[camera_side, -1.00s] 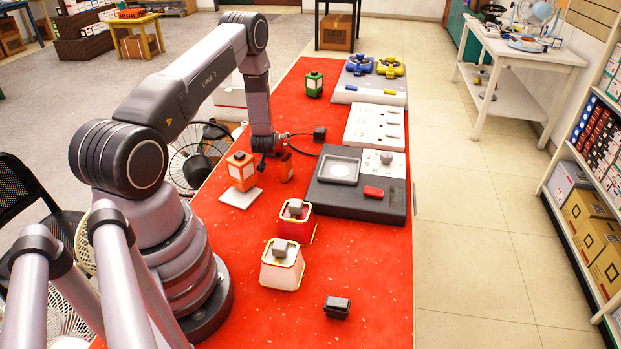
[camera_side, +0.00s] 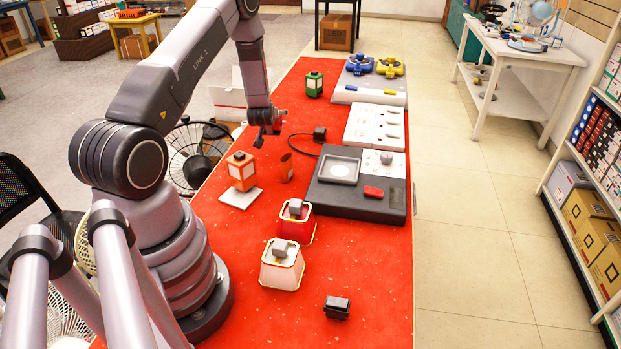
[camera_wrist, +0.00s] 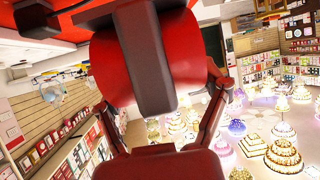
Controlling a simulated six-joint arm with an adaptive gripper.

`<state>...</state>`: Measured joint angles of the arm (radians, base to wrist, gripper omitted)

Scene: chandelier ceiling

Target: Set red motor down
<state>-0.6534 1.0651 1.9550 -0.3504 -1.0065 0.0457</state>
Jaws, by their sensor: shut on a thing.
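My gripper (camera_side: 267,136) hangs above the red bench near its left edge, behind the orange lantern. In the wrist view, its fingers (camera_wrist: 160,110) reach up on both sides of a large red body with a dark grey block across its front. I take this to be the red motor (camera_wrist: 112,68), held between the fingers. It fills the upper middle of that view. In the side view, the held thing is too small and dark to make out. A reddish-brown cylinder (camera_side: 286,167) stands on the bench below and to the right of the gripper, apart from it.
The orange lantern (camera_side: 241,172) stands by a pale plate (camera_side: 240,198). Red (camera_side: 295,226) and white (camera_side: 281,268) tapered holders stand nearer. A black panel (camera_side: 330,200) carries a red block. A green lantern (camera_side: 314,84) stands farther back. The front right of the bench is mostly clear.

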